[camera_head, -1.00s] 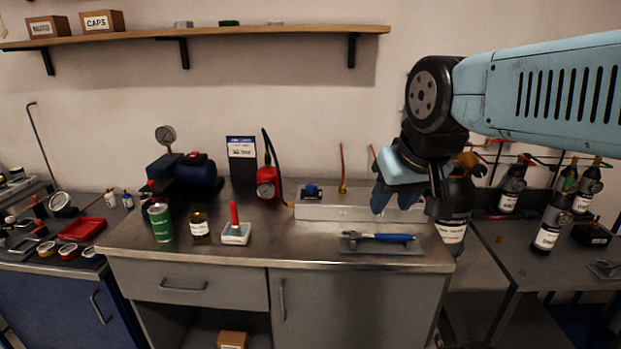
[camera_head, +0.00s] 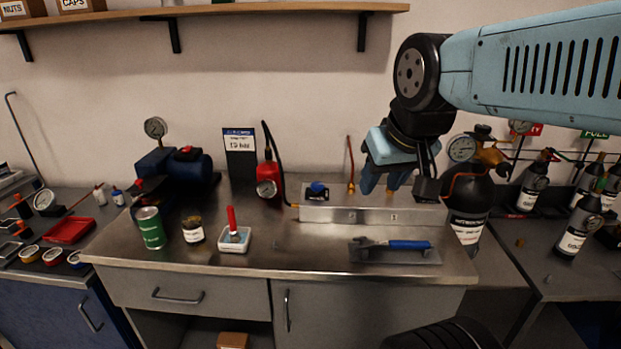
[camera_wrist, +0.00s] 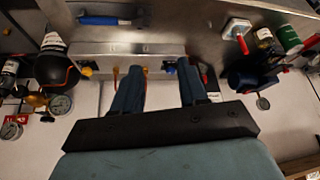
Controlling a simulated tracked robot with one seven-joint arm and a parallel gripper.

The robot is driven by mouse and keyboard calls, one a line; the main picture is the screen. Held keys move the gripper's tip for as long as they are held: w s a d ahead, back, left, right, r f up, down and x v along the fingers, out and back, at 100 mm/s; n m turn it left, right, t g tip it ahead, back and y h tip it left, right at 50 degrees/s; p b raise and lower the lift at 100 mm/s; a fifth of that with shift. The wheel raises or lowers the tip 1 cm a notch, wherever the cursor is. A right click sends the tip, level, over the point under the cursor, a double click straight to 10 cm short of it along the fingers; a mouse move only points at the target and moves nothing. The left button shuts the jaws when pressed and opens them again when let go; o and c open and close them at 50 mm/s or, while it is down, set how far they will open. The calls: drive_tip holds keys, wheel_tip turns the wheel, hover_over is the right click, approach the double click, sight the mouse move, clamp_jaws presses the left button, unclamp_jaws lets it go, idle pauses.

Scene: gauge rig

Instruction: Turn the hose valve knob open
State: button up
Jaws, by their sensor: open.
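A blue knob (camera_head: 317,190) sits at the left end of a silver valve block (camera_head: 345,214) on the bench. A black hose from the red gauge unit (camera_head: 267,180) runs down to an orange fitting at the block's left end. My gripper (camera_head: 385,186) is open and empty, near the block's right half and right of the blue knob. No contact is visible. My gripper hides part of the block's back right.
A blue-handled wrench (camera_head: 400,245) lies on a plate in front of the block. A black bottle (camera_head: 470,205) with a gauge stands close right of my gripper. A white tray (camera_head: 234,240) with a red-handled tool, a brown jar and a green can (camera_head: 150,228) stand left. The front middle bench is clear.

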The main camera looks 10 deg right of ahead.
drive_tip(key=shift+o, duration=1)
drive_tip(key=shift+a, duration=0.1)
drive_tip(key=shift+o, duration=0.7)
drive_tip(key=shift+w+r, duration=0.2)
drive_tip(key=shift+w, duration=0.15)
drive_tip(key=shift+o, duration=0.7)
drive_tip(key=w+r+m+g, duration=0.1)
drive_tip(key=w+r+m, duration=0.1)
drive_tip(key=w, duration=0.5)
drive_tip(key=shift+w, duration=0.2)
drive_tip(key=m+g, duration=0.5)
drive_tip(key=m, duration=0.2)
hover_over(317, 184)
wheel_tip(317, 184, down, 10)
wheel_tip(317, 184, down, 13)
drive_tip(key=shift+f, duration=0.1)
